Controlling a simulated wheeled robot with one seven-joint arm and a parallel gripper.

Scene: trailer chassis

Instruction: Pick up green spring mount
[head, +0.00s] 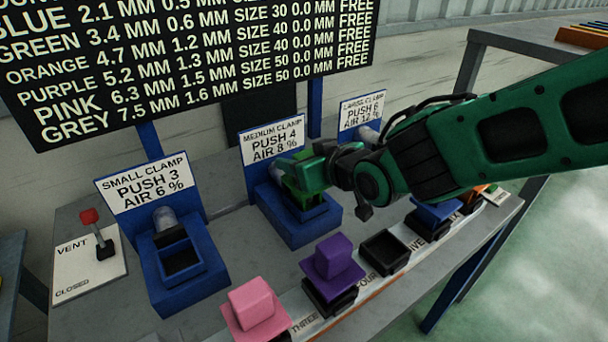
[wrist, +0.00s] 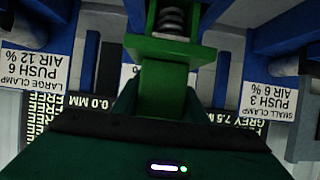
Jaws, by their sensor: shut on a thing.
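The green spring mount (head: 298,190) is at the blue medium clamp (head: 310,228), in or just above its square pocket; I cannot tell if it touches the bottom. My gripper (head: 305,170) is shut on it, reaching in from the right. In the wrist view the green mount (wrist: 165,88) sits between my fingers, with a dark coil (wrist: 172,18) beyond it. My gripper hides part of the mount and clamp.
The small clamp (head: 182,262) stands empty at left; the large clamp is partly behind my arm. In front, a row of trays holds a pink block (head: 252,303) and a purple block (head: 333,257), with an empty black tray (head: 384,251). A red-knobbed vent lever (head: 98,230) stands far left.

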